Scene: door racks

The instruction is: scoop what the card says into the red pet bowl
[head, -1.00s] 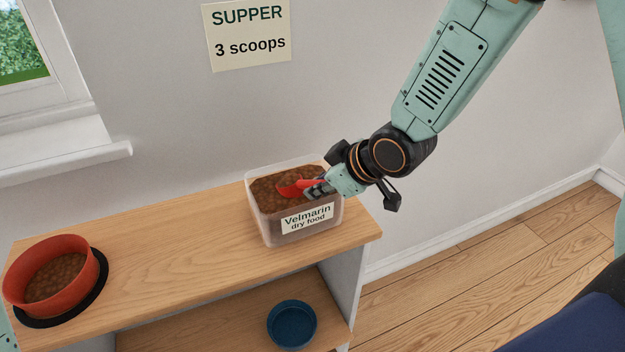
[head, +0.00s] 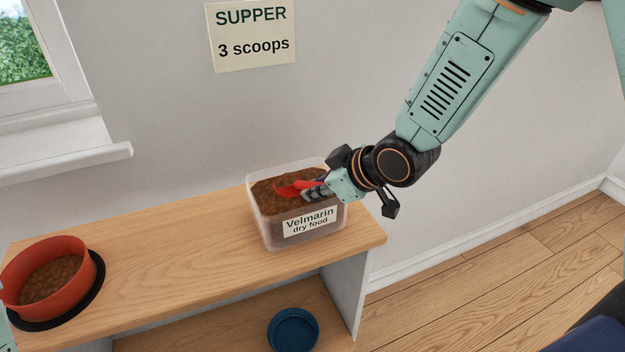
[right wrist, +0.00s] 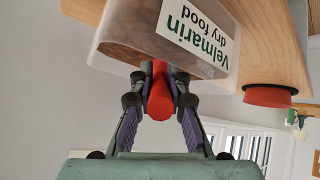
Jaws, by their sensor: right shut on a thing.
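A card on the wall (head: 252,36) reads "SUPPER 3 scoops". The red pet bowl (head: 68,290) stands at the left end of the shelf top on a black ring and has brown kibble in it. It also shows in the right wrist view (right wrist: 268,96). A clear tub (head: 268,231) labelled "Velmarin dry food" holds brown kibble. My right gripper (head: 318,190) is at the tub's right rim, shut on the handle of a red scoop (head: 291,189). The scoop's head is over or at the kibble surface. The handle shows between the fingers in the right wrist view (right wrist: 160,95). My left gripper is not seen.
The wooden shelf top (head: 170,260) is clear between bowl and tub. An empty-looking blue bowl (head: 293,330) stands on the lower shelf. A window sill (head: 70,163) juts from the wall at the left.

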